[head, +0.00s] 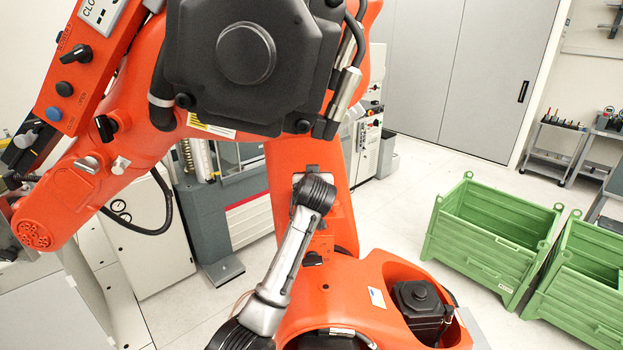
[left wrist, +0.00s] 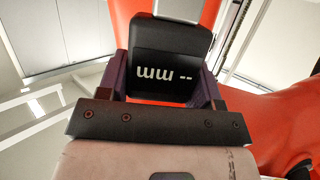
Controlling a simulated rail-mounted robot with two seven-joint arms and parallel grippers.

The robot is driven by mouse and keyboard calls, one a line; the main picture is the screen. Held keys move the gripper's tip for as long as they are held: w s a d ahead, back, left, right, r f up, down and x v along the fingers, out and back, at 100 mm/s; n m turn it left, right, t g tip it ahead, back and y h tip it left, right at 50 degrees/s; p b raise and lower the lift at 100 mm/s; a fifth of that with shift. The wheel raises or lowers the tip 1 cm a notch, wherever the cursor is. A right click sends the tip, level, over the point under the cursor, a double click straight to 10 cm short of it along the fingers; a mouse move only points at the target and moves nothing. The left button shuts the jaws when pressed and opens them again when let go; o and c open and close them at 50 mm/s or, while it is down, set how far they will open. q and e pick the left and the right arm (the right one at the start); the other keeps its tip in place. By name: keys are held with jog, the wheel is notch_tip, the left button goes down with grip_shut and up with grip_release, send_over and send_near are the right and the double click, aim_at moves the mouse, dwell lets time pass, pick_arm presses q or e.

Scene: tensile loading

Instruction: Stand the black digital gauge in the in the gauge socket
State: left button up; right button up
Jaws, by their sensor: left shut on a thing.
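The black digital gauge (left wrist: 168,42) shows in the left wrist view, with a dark face and white "-- mm" marks that appear upside down. My left gripper (left wrist: 160,88) is shut on it, with one dark purple finger on each side of its body. The gauge's far end is cut off by the top of that view. I cannot make out the gauge, the gauge socket or either of my grippers in the head view. My right gripper is in neither view.
A large orange robot arm (head: 310,220) fills the middle of the head view and hides much behind it. An orange button panel (head: 75,80) is at upper left. Green crates (head: 490,245) stand at right. A grey-white cabinet (head: 150,245) stands at left. Floor between shows clear.

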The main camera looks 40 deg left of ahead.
pick_arm(q)
jog(key=shift+f, duration=0.15)
dwell(0.5)
jog(key=shift+f+b, duration=0.35)
jog(key=shift+f, duration=0.35)
jog(key=shift+f, duration=0.25)
dwell(0.6)
jog(key=shift+f+b, duration=0.4)
jog(key=shift+f, duration=0.2)
jog(key=shift+f+b, duration=0.3)
jog(key=shift+f, duration=0.45)
dwell(0.4)
jog(key=o, duration=1.2)
jog(key=shift+c, duration=0.2)
